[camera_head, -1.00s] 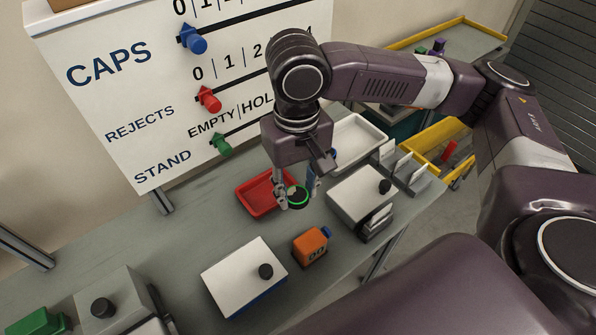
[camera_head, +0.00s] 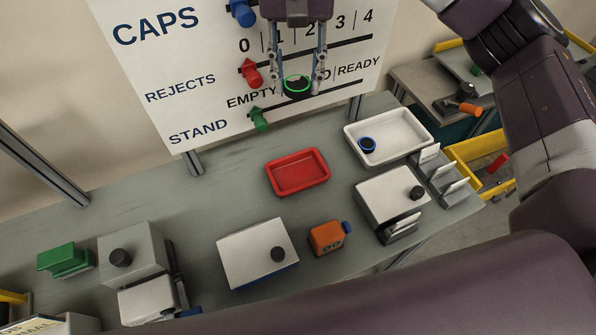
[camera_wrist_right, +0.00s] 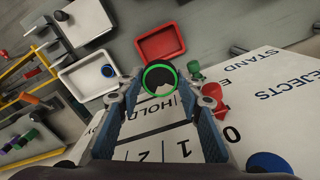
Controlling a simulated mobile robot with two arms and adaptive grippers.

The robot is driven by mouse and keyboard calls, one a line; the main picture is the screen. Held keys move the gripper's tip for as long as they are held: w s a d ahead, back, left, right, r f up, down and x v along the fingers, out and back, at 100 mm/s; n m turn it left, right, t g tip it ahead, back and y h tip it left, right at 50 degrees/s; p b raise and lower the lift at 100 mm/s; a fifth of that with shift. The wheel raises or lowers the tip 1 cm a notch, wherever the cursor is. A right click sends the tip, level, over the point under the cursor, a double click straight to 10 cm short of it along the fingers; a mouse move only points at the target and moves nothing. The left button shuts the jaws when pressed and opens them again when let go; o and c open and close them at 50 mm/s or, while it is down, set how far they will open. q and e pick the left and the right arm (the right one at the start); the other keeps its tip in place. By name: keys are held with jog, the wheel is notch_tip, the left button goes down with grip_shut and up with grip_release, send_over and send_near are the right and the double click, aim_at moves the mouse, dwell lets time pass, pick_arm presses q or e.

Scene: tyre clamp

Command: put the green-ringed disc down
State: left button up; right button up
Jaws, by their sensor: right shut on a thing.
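The green-ringed disc (camera_head: 297,84) is a dark disc with a bright green rim. My right gripper (camera_head: 298,80) is shut on it and holds it up in front of the white board, above the bench. In the right wrist view the disc (camera_wrist_right: 160,79) sits between the two fingertips, seen nearly face on. The red tray (camera_head: 298,172) lies empty on the bench below it. The white tray (camera_head: 388,137) to its right holds a blue-ringed dark disc (camera_head: 367,145). My left gripper is not in view.
The white board (camera_head: 200,60) carries blue, red and green sliders. On the bench stand an orange block (camera_head: 327,238), a white-topped box (camera_head: 257,253), another white box (camera_head: 390,200) and a grey box (camera_head: 133,255). Bare bench lies left of the red tray.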

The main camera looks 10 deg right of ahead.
jog(key=p, duration=0.1)
send_over(298, 176)
notch_tip(298, 176, down, 23)
jog(key=shift+f, duration=0.1)
jog(key=shift+f+p, duration=0.45)
jog(key=shift+f, duration=1.8)
jog(key=o, duration=1.1)
jog(key=shift+f, duration=0.15)
notch_tip(298, 176, up, 12)
jog(key=b, duration=0.2)
jog(key=shift+r, duration=0.2)
